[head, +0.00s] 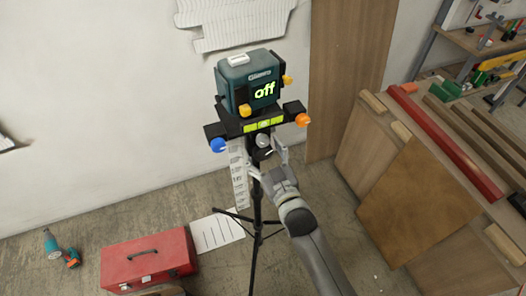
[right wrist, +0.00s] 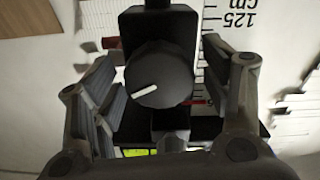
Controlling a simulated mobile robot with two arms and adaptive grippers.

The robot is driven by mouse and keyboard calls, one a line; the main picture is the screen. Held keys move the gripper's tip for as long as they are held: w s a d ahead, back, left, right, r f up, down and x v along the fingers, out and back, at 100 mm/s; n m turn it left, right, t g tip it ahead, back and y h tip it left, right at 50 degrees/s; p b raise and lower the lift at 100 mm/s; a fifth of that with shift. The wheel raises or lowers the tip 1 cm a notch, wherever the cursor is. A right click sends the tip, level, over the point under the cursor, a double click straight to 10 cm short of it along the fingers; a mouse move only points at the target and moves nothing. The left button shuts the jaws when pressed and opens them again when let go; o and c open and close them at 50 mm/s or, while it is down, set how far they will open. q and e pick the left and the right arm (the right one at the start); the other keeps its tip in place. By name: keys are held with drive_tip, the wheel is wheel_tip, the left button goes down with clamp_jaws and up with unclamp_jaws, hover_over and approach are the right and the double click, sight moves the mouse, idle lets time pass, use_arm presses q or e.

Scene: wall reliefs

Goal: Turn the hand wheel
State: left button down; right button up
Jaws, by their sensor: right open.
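The hand wheel (right wrist: 158,75) is a round black knob with a white mark, on a black block in the right wrist view. In the head view it appears as a small dark rounded shape (head: 263,141) below the green level strip on the tripod device. My right gripper (head: 267,157) is open, with its fingers on either side of the wheel. In the right wrist view the fingers (right wrist: 162,92) stand left and right of it with visible gaps at the sides; I cannot tell how deep they reach. My left gripper is not in view.
The teal device (head: 240,90) with a green "off" display sits on a tripod (head: 256,215). An orange knob (head: 302,120) and a blue knob (head: 218,146) flank the mount. A red toolbox (head: 150,259) and a drill (head: 60,250) lie on the floor. Wooden boards (head: 410,190) lean at the right.

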drive_tip(key=v, duration=1.2)
drive_tip(key=shift+w+f, duration=0.1)
